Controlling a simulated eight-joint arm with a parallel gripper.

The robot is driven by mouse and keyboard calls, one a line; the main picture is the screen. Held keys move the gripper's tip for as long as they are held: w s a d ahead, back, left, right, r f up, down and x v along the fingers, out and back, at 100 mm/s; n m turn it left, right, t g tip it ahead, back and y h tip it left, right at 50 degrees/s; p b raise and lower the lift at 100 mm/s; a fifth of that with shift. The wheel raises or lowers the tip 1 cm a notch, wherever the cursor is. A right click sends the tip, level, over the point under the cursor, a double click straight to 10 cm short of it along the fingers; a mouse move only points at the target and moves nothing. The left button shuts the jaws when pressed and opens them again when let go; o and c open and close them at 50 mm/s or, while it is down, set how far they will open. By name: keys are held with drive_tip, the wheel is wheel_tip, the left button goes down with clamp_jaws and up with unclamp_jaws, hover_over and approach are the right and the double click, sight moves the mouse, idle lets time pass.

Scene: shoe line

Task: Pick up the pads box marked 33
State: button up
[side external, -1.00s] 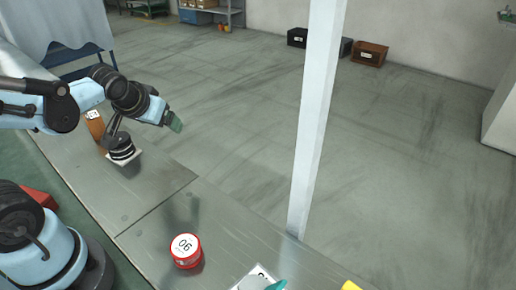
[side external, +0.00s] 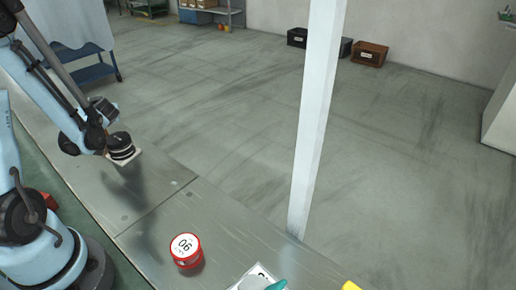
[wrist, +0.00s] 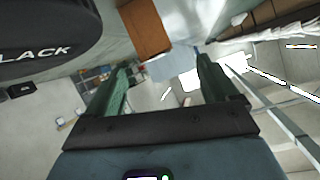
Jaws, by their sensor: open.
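An orange-brown box (wrist: 146,27) shows at the top of the wrist view, just beyond my fingertips and nearer the left one. No number can be read on it there. In the side view my arm hides the place where a brown box with a white label stood. My gripper (wrist: 162,62) has its two green fingers spread apart, with nothing between them. In the side view its fingers are hidden behind my arm.
A black round tin (side external: 121,147) sits on a white base beside my wrist; a black tin lettered "LACK" (wrist: 45,35) looms at left in the wrist view. A red tin marked 06 (side external: 186,251) stands nearer the camera. A white post (side external: 316,120) rises at the bench edge.

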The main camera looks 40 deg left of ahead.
drive_tip(key=x, duration=0.5)
drive_tip(key=shift+w+x, duration=0.15)
drive_tip(key=shift+x, duration=1.15)
drive_tip(key=shift+w+x, duration=0.2)
drive_tip(key=shift+x, duration=1.15)
drive_tip(key=shift+d, duration=0.1)
drive_tip(key=shift+c, duration=0.5)
drive_tip(key=c, duration=1.1)
